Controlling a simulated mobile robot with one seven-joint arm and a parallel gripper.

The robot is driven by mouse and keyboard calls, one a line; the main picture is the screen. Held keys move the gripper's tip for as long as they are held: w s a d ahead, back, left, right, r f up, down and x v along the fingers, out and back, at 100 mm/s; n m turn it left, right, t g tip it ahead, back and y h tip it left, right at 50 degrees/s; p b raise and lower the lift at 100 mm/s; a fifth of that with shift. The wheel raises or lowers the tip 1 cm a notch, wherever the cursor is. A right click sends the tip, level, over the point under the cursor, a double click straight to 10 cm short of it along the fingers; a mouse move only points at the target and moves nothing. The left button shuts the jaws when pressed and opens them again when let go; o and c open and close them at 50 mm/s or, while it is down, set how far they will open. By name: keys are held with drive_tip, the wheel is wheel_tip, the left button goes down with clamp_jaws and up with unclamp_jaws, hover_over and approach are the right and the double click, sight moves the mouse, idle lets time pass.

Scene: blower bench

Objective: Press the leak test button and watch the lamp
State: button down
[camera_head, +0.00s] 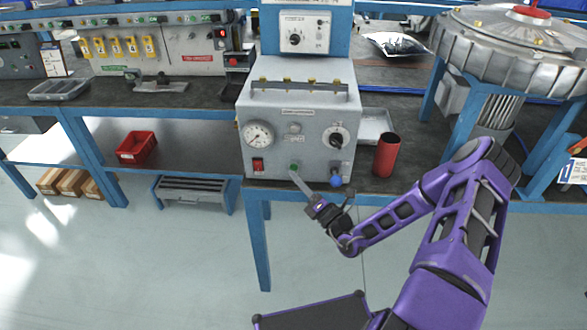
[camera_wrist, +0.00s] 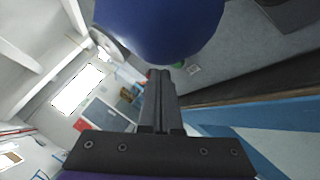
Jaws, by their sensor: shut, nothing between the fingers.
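The grey leak test box (camera_head: 265,95) stands on the bench edge. A green button (camera_head: 294,167) is low on its front; it also shows in the wrist view (camera_wrist: 178,65), partly hidden by the blue knob. A pale round fitting (camera_head: 295,128), possibly the lamp, sits above it and does not look lit. My gripper (camera_head: 294,175) is shut and empty, its fingertips close to the green button. In the wrist view my fingers (camera_wrist: 157,75) point up the picture, their tips beside the button. I cannot tell whether they touch it.
A blue knob (camera_head: 335,181) sticks out near my fingers and fills the top of the wrist view (camera_wrist: 160,25). The front also bears a gauge (camera_head: 258,135), a red switch (camera_head: 258,165) and a dial (camera_head: 337,138). A red cylinder (camera_head: 386,157) stands right of the box.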

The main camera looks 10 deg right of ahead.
drive_tip(key=shift+w, duration=0.15)
drive_tip(key=shift+w+d, duration=0.1)
drive_tip(key=shift+w, duration=0.2)
drive_tip(key=shift+w+d, duration=0.15)
drive_tip(key=shift+w, duration=0.15)
idle(0.6)
idle(0.3)
drive_tip(key=shift+s+a+p, duration=0.25)
drive_tip(key=shift+s+p, duration=0.2)
drive_tip(key=shift+s, duration=0.3)
drive_tip(key=shift+s+a+p, duration=0.25)
drive_tip(key=shift+s+p, duration=0.05)
drive_tip(key=shift+s, duration=0.5)
drive_tip(key=shift+s+a+p, duration=0.3)
drive_tip(key=shift+s, duration=0.5)
drive_tip(key=shift+s+a+p, duration=0.25)
drive_tip(key=shift+s+p, duration=0.05)
drive_tip(key=shift+s, duration=0.5)
